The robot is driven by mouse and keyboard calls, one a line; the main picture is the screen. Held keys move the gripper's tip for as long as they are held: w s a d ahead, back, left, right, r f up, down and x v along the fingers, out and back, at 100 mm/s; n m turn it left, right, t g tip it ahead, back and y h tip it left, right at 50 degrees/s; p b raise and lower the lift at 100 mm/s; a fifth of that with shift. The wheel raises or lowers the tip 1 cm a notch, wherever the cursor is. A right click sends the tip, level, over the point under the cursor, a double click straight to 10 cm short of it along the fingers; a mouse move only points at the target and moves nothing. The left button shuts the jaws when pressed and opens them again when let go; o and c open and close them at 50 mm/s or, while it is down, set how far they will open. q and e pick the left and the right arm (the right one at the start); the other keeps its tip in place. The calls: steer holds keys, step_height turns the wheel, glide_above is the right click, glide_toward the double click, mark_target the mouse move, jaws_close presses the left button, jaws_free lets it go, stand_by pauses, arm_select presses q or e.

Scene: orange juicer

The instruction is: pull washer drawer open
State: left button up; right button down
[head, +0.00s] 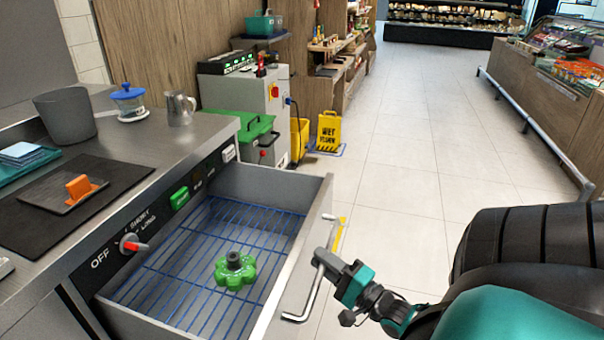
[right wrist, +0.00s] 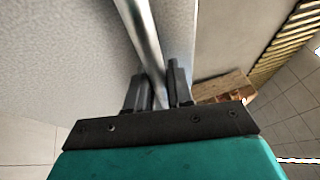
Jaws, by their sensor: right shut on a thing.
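The washer drawer (head: 318,215) is pulled out from under the steel counter, and its inside shows. It has a blue wire rack (head: 180,268) on its floor, with a green knob-shaped part (head: 235,270) lying on it. A metal bar handle (head: 310,294) runs along the drawer's front. My right gripper (head: 326,262) is at the handle and shut on it. In the right wrist view the handle bar (right wrist: 143,40) passes between the two dark fingers (right wrist: 160,90). My left gripper is not in view.
The counter (head: 185,140) holds a grey bin (head: 65,115), a blue-lidded jar (head: 129,100), a metal pitcher (head: 180,107) and a black mat (head: 30,222). A yellow wet-floor sign (head: 329,131) stands beyond the drawer. The tiled floor to the right is clear.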

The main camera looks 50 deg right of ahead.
steer(key=shift+s+d, duration=0.35)
steer(key=shift+s, duration=0.5)
steer(key=c, duration=1.1)
jaws_free()
steer(key=s+f, duration=0.2)
steer(key=s, duration=1)
steer(key=shift+s+f, duration=0.2)
steer(key=shift+s, duration=0.15)
